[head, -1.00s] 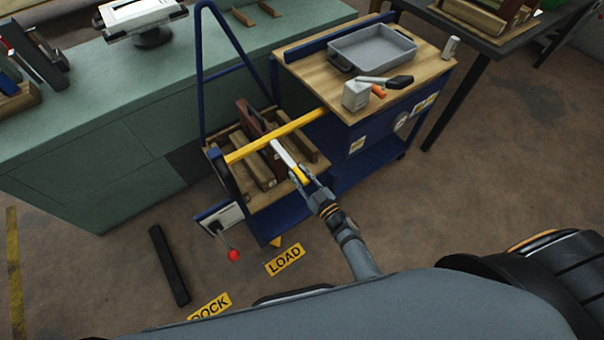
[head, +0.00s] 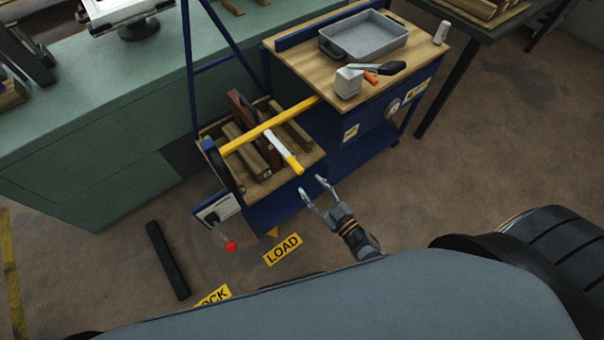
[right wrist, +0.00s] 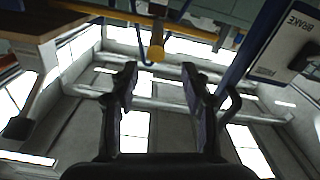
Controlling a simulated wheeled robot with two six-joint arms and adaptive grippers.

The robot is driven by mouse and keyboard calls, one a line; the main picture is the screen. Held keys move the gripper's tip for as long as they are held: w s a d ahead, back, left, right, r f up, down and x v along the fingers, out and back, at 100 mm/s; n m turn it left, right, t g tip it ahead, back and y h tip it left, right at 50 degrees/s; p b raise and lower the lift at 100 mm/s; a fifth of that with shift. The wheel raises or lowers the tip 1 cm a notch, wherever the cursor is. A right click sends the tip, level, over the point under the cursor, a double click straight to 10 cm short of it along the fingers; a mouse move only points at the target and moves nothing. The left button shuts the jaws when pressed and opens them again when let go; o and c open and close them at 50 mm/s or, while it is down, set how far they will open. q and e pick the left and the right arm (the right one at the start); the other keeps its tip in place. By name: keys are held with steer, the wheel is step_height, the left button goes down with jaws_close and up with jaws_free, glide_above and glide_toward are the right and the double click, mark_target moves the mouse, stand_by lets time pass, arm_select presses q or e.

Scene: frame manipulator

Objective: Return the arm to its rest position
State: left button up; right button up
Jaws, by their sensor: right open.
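My right gripper (head: 315,192) is open and empty in the head view, just in front of the blue cart's lower shelf. Its two fingers also show spread in the right wrist view (right wrist: 160,85), with nothing between them. A white tool with a yellow handle (head: 282,150) lies on the cart's lower wooden tray, its yellow end pointing toward my gripper with a small gap between them. In the right wrist view a yellow end (right wrist: 156,52) hangs beyond the fingertips. My left gripper is not in view.
The blue cart (head: 345,140) has a yellow bar (head: 270,127) across its lower tray. A grey tray (head: 362,38) sits on its wooden top. A brake panel with a red-knobbed lever (head: 231,246) sticks out at the left.

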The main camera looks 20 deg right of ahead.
steer(key=shift+v, duration=1.1)
steer(key=s+d+f+m+g+h+p, duration=0.1)
steer(key=s+d+f+m+g+h, duration=0.25)
steer(key=f, duration=0.75)
steer(key=s+d+f+m+g+h+p, duration=0.15)
steer(key=s+d+f+g+h, duration=0.3)
steer(key=f, duration=0.55)
steer(key=s+d+f+g, duration=0.2)
steer(key=s+f, duration=0.1)
steer(key=s, duration=0.3)
steer(key=s+d+f+m+g+p, duration=0.1)
steer(key=s+d+f+g, duration=0.1)
steer(key=s, duration=0.5)
steer(key=s+d+f+g, duration=0.2)
steer(key=s+f+g, duration=0.1)
steer(key=s, duration=0.4)
steer(key=shift+f+p, duration=0.4)
steer(key=shift+f, duration=0.5)
steer(key=shift+s, duration=0.1)
